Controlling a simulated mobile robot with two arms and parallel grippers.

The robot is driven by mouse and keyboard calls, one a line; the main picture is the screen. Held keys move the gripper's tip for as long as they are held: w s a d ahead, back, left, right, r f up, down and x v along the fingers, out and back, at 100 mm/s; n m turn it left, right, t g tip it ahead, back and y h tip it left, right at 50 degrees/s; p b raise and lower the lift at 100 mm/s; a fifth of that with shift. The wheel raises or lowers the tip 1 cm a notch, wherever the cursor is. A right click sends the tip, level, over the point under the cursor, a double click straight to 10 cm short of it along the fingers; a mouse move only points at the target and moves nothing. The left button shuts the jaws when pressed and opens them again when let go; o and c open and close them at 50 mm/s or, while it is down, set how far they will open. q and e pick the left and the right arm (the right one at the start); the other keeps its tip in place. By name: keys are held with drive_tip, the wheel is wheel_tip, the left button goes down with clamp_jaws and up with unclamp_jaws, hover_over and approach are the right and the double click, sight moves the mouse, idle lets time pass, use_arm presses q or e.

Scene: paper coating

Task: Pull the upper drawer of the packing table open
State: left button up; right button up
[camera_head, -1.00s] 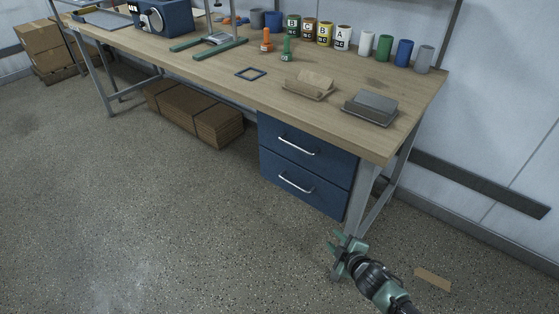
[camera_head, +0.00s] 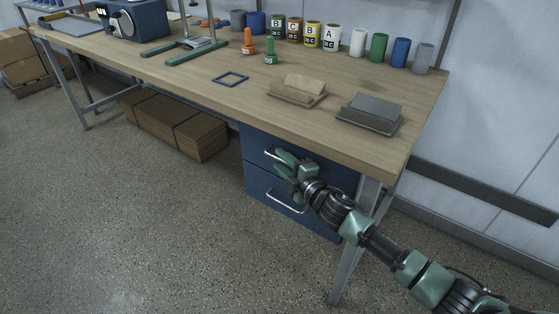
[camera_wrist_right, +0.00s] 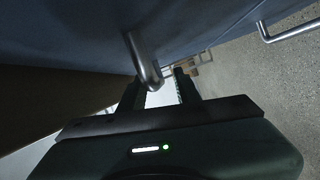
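The packing table (camera_head: 180,72) has two blue drawers under its right end. The upper drawer (camera_head: 255,137) looks closed, its front partly hidden by my right gripper. Its metal handle (camera_head: 270,153) shows just left of the fingertips, and close up in the right wrist view (camera_wrist_right: 145,62). My right gripper (camera_head: 282,164) is at this handle with its fingers apart. In the wrist view the handle's near end appears between the open fingers (camera_wrist_right: 160,88); I cannot tell whether they touch. The lower drawer (camera_head: 258,182) is closed. My left gripper is not in view.
The lower drawer's handle (camera_head: 286,203) sticks out below my right gripper, and shows in the wrist view (camera_wrist_right: 290,30). A table leg (camera_head: 350,262) stands close to my right arm. Cardboard stacks (camera_head: 175,125) lie under the table. The floor before the drawers is clear.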

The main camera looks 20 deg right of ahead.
drive_tip(key=shift+w+a, duration=0.15)
drive_tip(key=shift+w, duration=0.45)
clamp_jaws()
drive_tip(key=shift+f, duration=0.1)
idle(1.0)
